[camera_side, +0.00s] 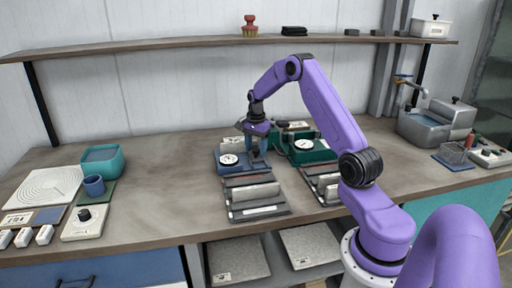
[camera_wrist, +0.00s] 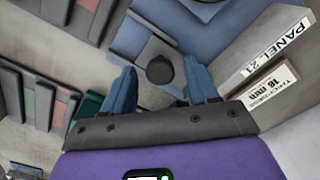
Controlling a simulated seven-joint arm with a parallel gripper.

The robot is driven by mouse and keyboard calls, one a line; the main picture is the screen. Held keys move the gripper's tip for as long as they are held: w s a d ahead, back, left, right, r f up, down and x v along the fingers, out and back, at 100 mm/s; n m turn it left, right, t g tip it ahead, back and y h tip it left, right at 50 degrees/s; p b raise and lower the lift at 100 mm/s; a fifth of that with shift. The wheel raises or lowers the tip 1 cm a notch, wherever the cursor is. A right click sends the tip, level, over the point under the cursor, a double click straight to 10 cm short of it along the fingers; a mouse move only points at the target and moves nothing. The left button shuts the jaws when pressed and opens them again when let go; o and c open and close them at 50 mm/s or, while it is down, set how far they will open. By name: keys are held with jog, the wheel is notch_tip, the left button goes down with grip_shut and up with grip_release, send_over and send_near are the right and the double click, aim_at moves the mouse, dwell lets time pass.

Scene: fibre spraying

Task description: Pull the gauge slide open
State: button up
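A blue gauge stand (camera_side: 222,170) with a round white dial (camera_side: 229,159) stands on the bench. A green gauge stand (camera_side: 322,154) with a similar dial (camera_side: 303,144) is to its right. My gripper (camera_side: 258,160) points down at the right side of the blue stand. In the wrist view my gripper (camera_wrist: 161,95) is open, its two blue fingers apart. A round black knob (camera_wrist: 160,69) shows between and just beyond the fingertips, on a grey and blue part. I cannot tell whether the fingers touch it. Which part is the slide is not clear.
A card reading "PANEL 21" (camera_wrist: 291,37) and another reading "THICKNESS 16 mm" (camera_wrist: 270,87) stand close beside the gripper. Racks of panels (camera_side: 252,192) lie in front of the gauges. A teal bin (camera_side: 102,161) is at left. The bench between is clear.

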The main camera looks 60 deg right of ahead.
grip_shut()
jog(key=shift+s+a, duration=1.15)
jog(key=shift+s, duration=0.05)
jog(key=shift+o, duration=0.3)
grip_release()
jog(key=shift+r, duration=0.1)
notch_tip(320, 180, up, 17)
jog(key=shift+r, duration=0.15)
